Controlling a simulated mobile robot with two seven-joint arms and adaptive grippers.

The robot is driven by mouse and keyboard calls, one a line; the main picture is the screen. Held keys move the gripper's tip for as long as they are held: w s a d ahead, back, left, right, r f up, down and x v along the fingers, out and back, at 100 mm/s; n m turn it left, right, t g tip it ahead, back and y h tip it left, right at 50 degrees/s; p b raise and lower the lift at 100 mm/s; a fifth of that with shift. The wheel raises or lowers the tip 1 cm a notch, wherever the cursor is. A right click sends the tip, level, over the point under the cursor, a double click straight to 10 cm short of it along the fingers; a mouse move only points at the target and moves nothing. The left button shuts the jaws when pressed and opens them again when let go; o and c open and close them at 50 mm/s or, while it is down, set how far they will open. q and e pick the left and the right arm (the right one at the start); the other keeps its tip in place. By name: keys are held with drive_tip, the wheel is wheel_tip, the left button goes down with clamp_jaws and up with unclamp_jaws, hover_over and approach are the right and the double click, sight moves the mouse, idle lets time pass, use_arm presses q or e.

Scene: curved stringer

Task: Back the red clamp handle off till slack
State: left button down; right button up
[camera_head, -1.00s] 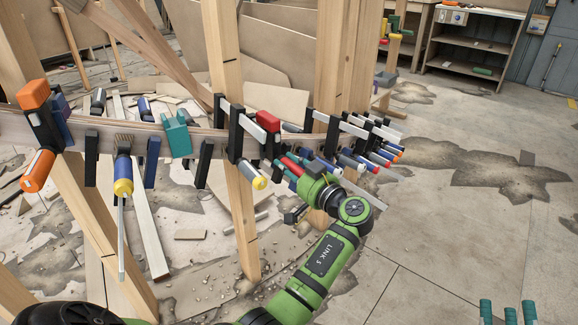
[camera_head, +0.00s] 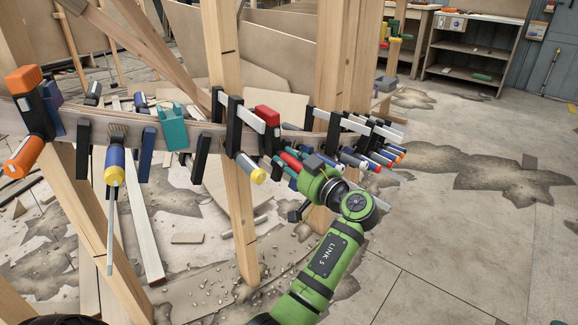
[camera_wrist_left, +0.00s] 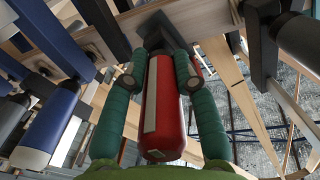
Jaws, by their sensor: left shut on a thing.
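The red clamp handle (camera_wrist_left: 163,112) fills the middle of the left wrist view, with a pale strip along its side. The two green ribbed fingers of my left gripper (camera_wrist_left: 160,80) close around it from both sides. In the head view the red handle (camera_head: 291,161) shows only partly, and my green wrist hides much of my left gripper (camera_head: 298,178). A red block (camera_head: 267,115) tops a clamp on the curved wooden stringer (camera_head: 185,137). Only a teal sliver, likely my right gripper (camera_head: 557,322), shows at the bottom right edge.
Several other clamps with blue, grey and yellow-ended handles crowd the stringer on both sides. A blue handle (camera_wrist_left: 48,125) hangs close left of my left fingers. A wooden post (camera_head: 240,200) stands left of my arm. The floor at right is open.

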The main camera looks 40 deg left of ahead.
use_arm(q)
drive_tip(key=c, duration=1)
unclamp_jaws()
drive_tip(key=v, duration=0.7)
drive_tip(key=shift+s+d, duration=0.15)
drive_tip(key=shift+d, duration=0.1)
